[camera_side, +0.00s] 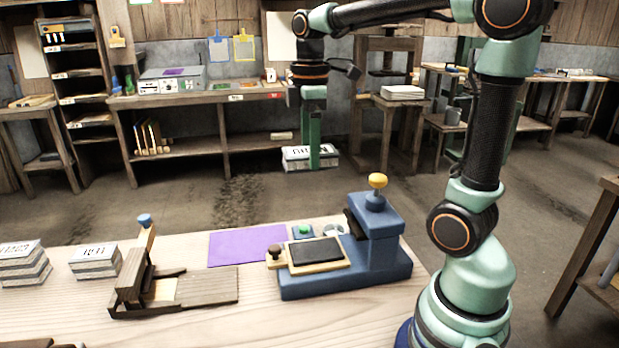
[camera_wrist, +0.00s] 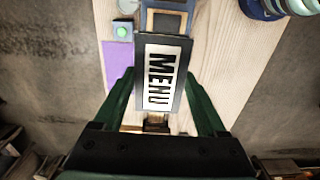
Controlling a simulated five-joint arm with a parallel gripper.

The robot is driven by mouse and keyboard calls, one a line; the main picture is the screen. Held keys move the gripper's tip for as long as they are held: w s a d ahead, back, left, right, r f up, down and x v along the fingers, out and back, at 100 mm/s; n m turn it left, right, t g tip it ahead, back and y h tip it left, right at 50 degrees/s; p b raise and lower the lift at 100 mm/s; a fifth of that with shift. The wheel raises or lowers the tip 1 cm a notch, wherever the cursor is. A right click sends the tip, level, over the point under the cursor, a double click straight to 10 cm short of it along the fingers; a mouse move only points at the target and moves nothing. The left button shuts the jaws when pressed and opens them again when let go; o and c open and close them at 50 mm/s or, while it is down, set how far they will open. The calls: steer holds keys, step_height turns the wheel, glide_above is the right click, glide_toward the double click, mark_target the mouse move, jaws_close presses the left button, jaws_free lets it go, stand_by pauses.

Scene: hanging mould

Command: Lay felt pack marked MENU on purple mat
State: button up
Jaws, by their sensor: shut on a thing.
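My gripper (camera_side: 313,150) is shut on the felt pack marked MENU (camera_side: 296,158) and holds it in the air, well above the table. In the wrist view the pack (camera_wrist: 160,78) lies between the two green fingers of my gripper (camera_wrist: 160,90), with its white MENU label facing the camera. In the side view the label is partly hidden by a finger. The purple mat (camera_side: 243,246) lies flat and bare on the table, left of the blue press. In the wrist view the mat (camera_wrist: 118,62) shows left of the pack, partly covered by it.
A blue press (camera_side: 345,275) with a yellow knob stands right of the mat, with a green button (camera_side: 304,231) beside it. A wooden device (camera_side: 150,285) with a blue knob stands in front of the mat. Two label-topped stacks (camera_side: 95,262) (camera_side: 22,264) sit at the left.

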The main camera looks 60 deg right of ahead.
steer(key=w+f, duration=0.2)
steer(key=w, duration=0.7)
glide_above(249, 244)
step_height(249, 244, down, 5)
step_height(249, 244, down, 20)
steer(key=shift+r, duration=0.2)
steer(key=shift+f, duration=0.1)
steer(key=o, duration=1.4)
